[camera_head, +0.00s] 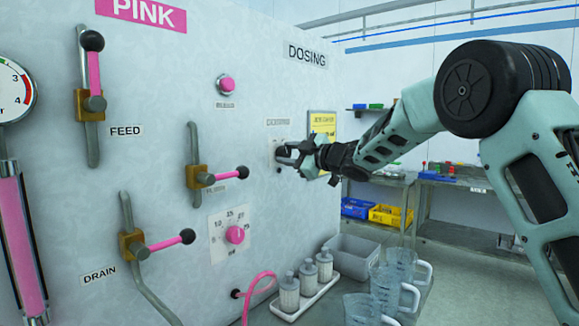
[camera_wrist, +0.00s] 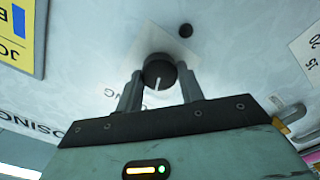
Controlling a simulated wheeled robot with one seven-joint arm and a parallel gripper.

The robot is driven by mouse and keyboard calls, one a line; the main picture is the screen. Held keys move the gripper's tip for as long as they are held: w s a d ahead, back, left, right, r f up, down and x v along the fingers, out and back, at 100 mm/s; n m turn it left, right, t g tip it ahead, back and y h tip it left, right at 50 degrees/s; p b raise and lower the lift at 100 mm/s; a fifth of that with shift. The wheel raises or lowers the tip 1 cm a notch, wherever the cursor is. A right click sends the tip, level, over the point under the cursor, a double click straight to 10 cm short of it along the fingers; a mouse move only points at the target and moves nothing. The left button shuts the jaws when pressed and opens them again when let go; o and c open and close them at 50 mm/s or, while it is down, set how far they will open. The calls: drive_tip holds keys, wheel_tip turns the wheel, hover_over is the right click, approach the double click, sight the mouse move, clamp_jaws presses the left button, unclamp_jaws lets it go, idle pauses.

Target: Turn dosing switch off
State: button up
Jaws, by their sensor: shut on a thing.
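The dosing switch (camera_wrist: 159,68) is a round black knob with a white pointer line. It sits on a pale plate on the white panel. My gripper (camera_head: 290,153) has reached the panel below the DOSING sign (camera_head: 307,55). In the wrist view its two grey fingers stand on either side of the knob and are shut on it. The pointer line shows between the fingers and runs toward the gripper's palm. In the head view my gripper mostly hides the knob. The small label (camera_head: 278,122) above it is too small to read.
The panel also bears the FEED lever (camera_head: 95,75), a middle lever (camera_head: 225,175), the DRAIN lever (camera_head: 170,242), a pink dial (camera_head: 235,235) and a pink button (camera_head: 227,84). Bottles on a white tray (camera_head: 303,302) and clear jugs (camera_head: 392,275) stand below my arm.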

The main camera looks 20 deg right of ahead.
drive_tip(key=shift+f+n+b, duration=0.15)
drive_tip(key=shift+n+b, duration=0.6)
drive_tip(key=shift+n, duration=0.15)
drive_tip(key=o, duration=1)
drive_tip(key=shift+s+d, duration=0.1)
drive_tip(key=b+v, duration=0.4)
drive_tip(key=v, duration=1.3)
